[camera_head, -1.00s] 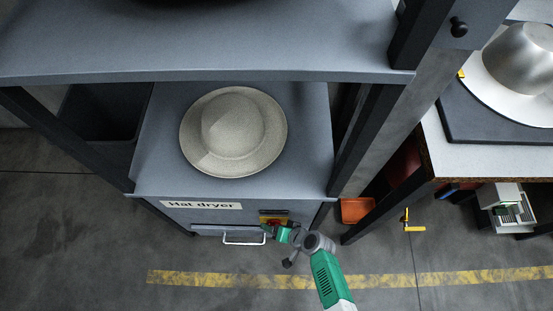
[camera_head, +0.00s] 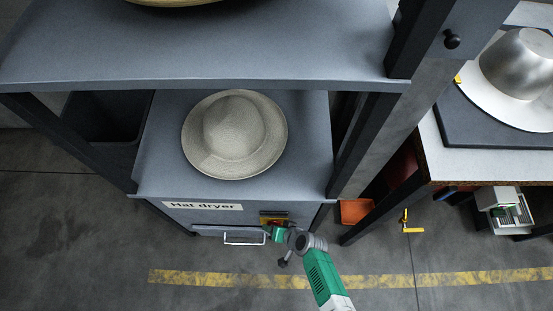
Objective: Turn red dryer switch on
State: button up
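The hat dryer (camera_head: 160,185) is a grey cabinet with a "Hat dryer" label on its front. The red dryer switch (camera_head: 275,220) sits on a yellow plate at the right of that front. My gripper (camera_head: 268,230) is right at the switch's lower left edge and partly covers it. Whether it touches the switch, and the switch's position, are too small to tell. Its fingers are too small and hidden to show whether they are open.
A beige hat (camera_head: 235,133) lies on the dryer's top. A drawer handle (camera_head: 245,238) is left of my gripper. Dark frame posts flank the dryer. An orange bin (camera_head: 355,211) and a worktable (camera_head: 475,160) with a metal hat form (camera_head: 520,65) stand at the right.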

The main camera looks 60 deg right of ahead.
jog(key=r+g+p, duration=0.1)
jog(key=p, duration=0.1)
jog(key=shift+w+a+h+p, duration=0.1)
jog(key=shift+w+h+p, duration=0.05)
jog(key=shift+h+p, duration=0.2)
jog(key=shift+w+n+g+h+p, duration=0.15)
jog(key=shift+n+g+h+p, duration=0.2)
jog(key=shift+g+p, duration=0.55)
jog(key=shift+f+g+h, duration=0.4)
jog(key=shift+g, duration=0.2)
jog(key=shift+a+n+g+h, duration=0.1)
jog(key=shift+n+g+h, duration=0.15)
jog(key=shift+g+h, duration=0.25)
jog(key=shift+g+b, duration=0.3)
jog(key=o, duration=1)
jog(key=shift+r, duration=0.1)
